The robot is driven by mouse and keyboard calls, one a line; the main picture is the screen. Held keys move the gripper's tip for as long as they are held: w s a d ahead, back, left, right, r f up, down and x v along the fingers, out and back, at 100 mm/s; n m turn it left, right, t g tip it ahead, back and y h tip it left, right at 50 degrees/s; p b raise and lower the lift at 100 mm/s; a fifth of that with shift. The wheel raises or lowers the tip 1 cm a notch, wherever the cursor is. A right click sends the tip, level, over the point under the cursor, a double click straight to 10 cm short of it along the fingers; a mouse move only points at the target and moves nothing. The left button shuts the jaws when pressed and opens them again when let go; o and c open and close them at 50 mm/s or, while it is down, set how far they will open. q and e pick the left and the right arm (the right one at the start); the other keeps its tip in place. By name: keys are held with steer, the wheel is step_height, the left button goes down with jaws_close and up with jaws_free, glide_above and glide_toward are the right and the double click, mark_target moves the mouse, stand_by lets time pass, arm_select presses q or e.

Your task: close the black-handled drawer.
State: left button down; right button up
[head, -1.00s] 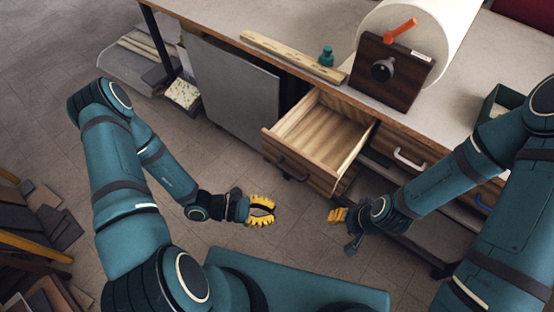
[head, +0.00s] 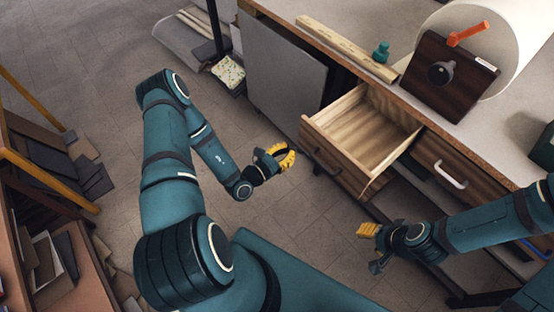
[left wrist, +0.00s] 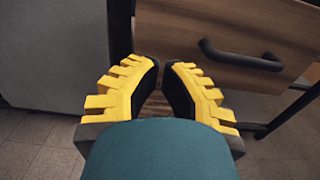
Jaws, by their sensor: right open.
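The black-handled drawer (head: 370,130) is pulled out from under the workbench and looks empty in the head view. Its wooden front, with the black handle (left wrist: 240,57), fills the upper right of the left wrist view. My left gripper (head: 284,157) is open and empty, just left of the drawer front and apart from it. In the left wrist view its yellow fingers (left wrist: 161,68) have a gap between them, left of the handle. My right gripper (head: 370,245) is open, below and to the right of the drawer front; nothing shows between its fingers.
The workbench (head: 400,15) carries a wooden strip (head: 345,47), a teal bottle (head: 381,52) and a dark box with a crank and white roll. A white-handled drawer (head: 452,174) is shut to the right. A shelf (head: 70,270) stands at lower left. Floor before the drawer is clear.

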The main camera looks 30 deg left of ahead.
mark_target(306, 139)
arm_select(q)
steer(key=x, duration=0.6)
steer(key=shift+w+b, duration=0.1)
steer(key=shift+b, duration=0.3)
arm_select(e)
steer(key=shift+w+f, duration=0.1)
steer(key=shift+f, duration=0.45)
